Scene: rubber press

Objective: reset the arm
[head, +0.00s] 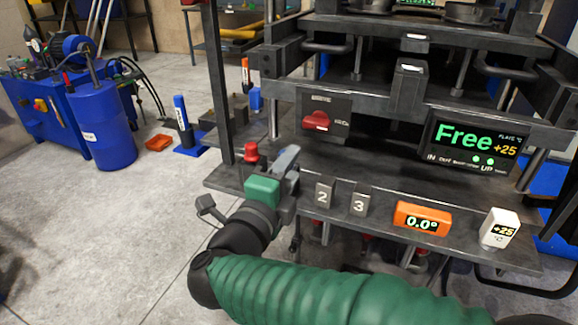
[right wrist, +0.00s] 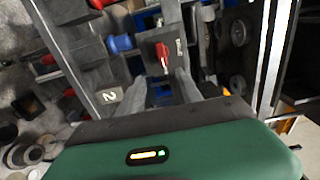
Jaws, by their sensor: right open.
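My right arm with its green sleeve comes in from the bottom right of the head view and bends up toward the press. My right gripper (head: 287,162) is at the front left of the press shelf, near a red button. In the right wrist view the two fingers of the right gripper (right wrist: 163,90) stand apart, with nothing seen between them. Beyond them is the press panel with a red rotary switch (right wrist: 163,56), which also shows in the head view (head: 316,121). My left gripper is not in view.
The press display (head: 474,141) reads "Free +25". Switches marked 2 (head: 323,195) and 3 (head: 360,199), an orange meter (head: 422,218) and a white +25 block (head: 499,229) line the shelf front.

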